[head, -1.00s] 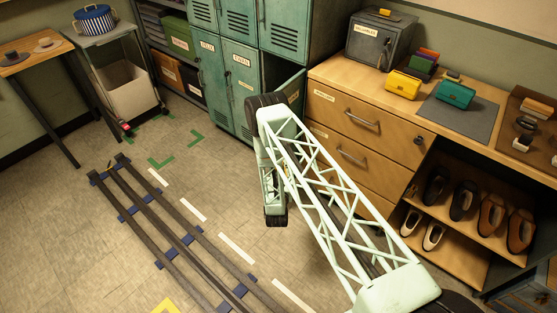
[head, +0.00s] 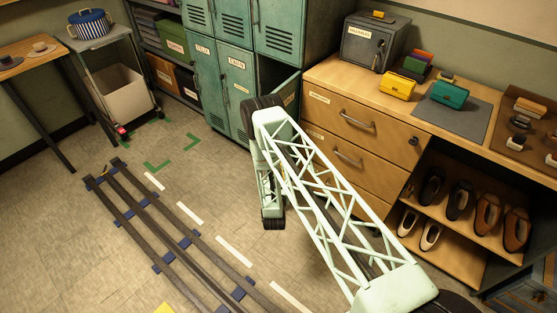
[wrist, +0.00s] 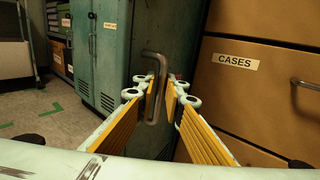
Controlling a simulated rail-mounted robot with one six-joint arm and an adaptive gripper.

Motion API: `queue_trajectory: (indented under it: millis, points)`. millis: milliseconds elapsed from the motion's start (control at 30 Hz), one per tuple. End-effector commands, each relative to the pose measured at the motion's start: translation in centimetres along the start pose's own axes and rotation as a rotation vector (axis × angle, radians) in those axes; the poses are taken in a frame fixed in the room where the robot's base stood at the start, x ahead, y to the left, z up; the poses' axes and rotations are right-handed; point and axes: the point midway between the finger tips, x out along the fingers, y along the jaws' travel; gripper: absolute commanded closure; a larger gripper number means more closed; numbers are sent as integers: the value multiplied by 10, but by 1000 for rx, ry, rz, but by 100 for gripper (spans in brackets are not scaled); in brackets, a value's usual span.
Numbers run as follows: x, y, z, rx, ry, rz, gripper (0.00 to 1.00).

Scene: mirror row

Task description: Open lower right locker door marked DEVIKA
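The teal lower right locker door (head: 288,93) stands partly open, swung out toward the drawer unit. Its small label is too small to read in the head view. In the wrist view the door (wrist: 198,55) shows as a dark teal panel with a bent metal bar handle (wrist: 157,68). My gripper (wrist: 163,98) has its yellow-padded fingers on both sides of this handle, closed in on it near their tips. In the head view the dark end of my arm covers the handle and most of the door's lower part.
A wooden drawer unit (head: 350,115) stands close on the right; its CASES label (wrist: 235,62) shows in the wrist view. A neighbouring closed locker door (head: 238,90) is to the left. Floor rails (head: 170,235) run along the open floor. A trolley (head: 112,75) stands farther left.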

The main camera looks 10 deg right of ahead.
Motion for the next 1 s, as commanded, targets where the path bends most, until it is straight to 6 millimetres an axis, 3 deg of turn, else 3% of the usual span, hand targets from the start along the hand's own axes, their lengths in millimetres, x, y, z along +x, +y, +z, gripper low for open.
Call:
queue_trajectory:
  millis: [267, 700, 1000]
  points:
    - [-24, 0, -1, -1, 2, 0, 90]
    - [-87, 0, -1, -2, 2, 0, 90]
    - [-112, -1, 0, 0, 0, -1, 90]
